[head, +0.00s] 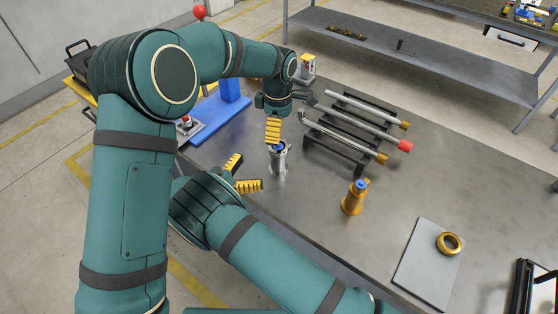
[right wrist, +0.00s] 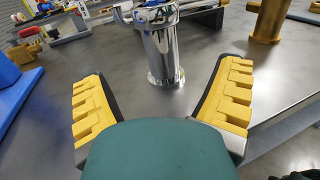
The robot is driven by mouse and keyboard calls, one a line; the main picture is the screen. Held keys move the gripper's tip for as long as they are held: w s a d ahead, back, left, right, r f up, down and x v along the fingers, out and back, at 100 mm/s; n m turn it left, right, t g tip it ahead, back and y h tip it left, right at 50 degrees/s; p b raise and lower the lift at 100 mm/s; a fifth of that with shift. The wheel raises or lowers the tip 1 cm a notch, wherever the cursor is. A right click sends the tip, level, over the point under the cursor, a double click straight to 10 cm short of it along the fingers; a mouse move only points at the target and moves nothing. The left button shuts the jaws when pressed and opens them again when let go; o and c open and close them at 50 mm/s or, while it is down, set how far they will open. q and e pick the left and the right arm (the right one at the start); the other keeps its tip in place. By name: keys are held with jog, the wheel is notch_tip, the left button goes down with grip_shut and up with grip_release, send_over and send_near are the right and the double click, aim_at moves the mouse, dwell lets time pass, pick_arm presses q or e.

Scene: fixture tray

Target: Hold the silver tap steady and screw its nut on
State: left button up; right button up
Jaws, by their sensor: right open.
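The silver tap (head: 279,163) stands upright on the table, with a bit of blue at its top. It also shows in the right wrist view (right wrist: 161,50), where its top is cut off. My right gripper (head: 250,171) is open and empty, its yellow-padded fingers pointing at the tap from the left, apart from it. My left gripper (head: 273,130) hangs from above at the tap's top; one yellow pad shows, and I cannot tell whether it touches or grips. A gold ring nut (head: 448,243) lies on a grey plate (head: 418,273) at the right.
A brass tap (head: 354,198) with a blue top stands right of the silver tap. A black rack (head: 335,148) holds several silver rods behind. The table between brass tap and plate is clear.

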aim_at(278, 147)
jog(key=x, duration=1)
jog(key=shift+w+d, duration=0.1)
jog(key=shift+d, duration=0.15)
grip_shut()
pick_arm(q)
jog(key=shift+s+d+f, duration=0.1)
jog(key=shift+f, duration=0.05)
jog(key=shift+f, duration=0.1)
jog(key=shift+r, duration=0.25)
jog(key=shift+f, duration=0.1)
jog(key=shift+f, duration=3.95)
